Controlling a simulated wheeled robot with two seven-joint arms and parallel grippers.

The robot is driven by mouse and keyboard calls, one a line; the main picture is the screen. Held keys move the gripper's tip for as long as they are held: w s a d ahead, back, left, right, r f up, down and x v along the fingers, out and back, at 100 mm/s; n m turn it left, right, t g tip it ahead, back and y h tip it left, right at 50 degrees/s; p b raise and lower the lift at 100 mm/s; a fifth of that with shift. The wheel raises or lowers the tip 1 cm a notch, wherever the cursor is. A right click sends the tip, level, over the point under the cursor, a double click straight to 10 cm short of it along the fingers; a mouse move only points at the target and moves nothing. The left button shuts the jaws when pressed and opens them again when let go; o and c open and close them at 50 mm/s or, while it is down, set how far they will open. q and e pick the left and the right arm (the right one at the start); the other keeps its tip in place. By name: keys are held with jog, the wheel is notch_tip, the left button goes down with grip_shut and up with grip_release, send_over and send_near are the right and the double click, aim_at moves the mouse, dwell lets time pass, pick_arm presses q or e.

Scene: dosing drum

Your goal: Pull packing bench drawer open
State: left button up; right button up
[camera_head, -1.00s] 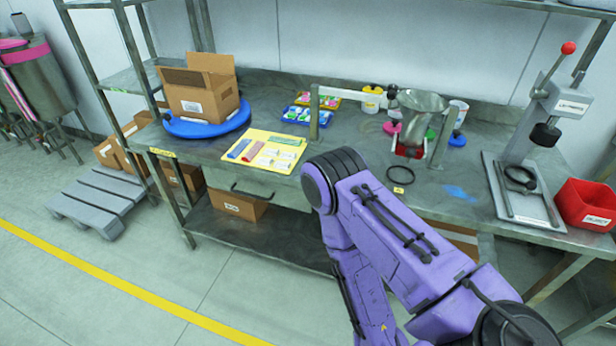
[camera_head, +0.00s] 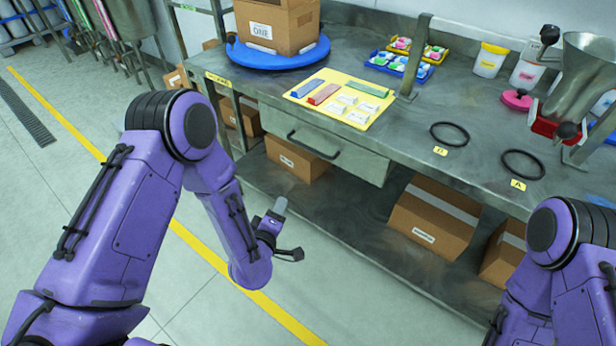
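The packing bench drawer (camera_head: 352,164) is under the worktop, below the yellow mat. Its front looks flush with the bench, so it appears shut. A dark bar handle (camera_head: 313,150) runs across its front. My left gripper (camera_head: 289,230) is in front of the bench, below and nearer than the drawer handle. Its two fingers are spread apart, with nothing between them, and it does not touch the handle. My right arm (camera_head: 570,250) shows at the lower right; its gripper is out of view.
The worktop (camera_head: 400,150) above bears a yellow mat (camera_head: 366,120), a blue turntable (camera_head: 250,60) with a carton (camera_head: 290,20), and black rings (camera_head: 449,134). Cartons (camera_head: 432,215) stand on the lower shelf (camera_head: 345,218). The floor left of the bench is open.

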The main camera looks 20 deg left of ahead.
pick_arm(q)
jog(key=w+d+r+n+t+b, duration=0.1)
jog(key=w+r+n+t, duration=0.1)
jog(key=w, duration=0.7)
jog(key=w+d+r+n+t+b, duration=0.1)
jog(key=w+r+n+t+b, duration=0.1)
jog(key=w, duration=0.6)
notch_tip(320, 180, up, 2)
jog(key=shift+w+d+r+n+t, duration=0.15)
jog(key=shift+w+r+n+t, duration=0.15)
jog(key=shift+n+t, duration=0.25)
pick_arm(e)
notch_tip(320, 180, down, 7)
jog(key=shift+d, duration=0.15)
pick_arm(q)
grip_shut()
pick_arm(e)
jog(key=shift+s, duration=0.1)
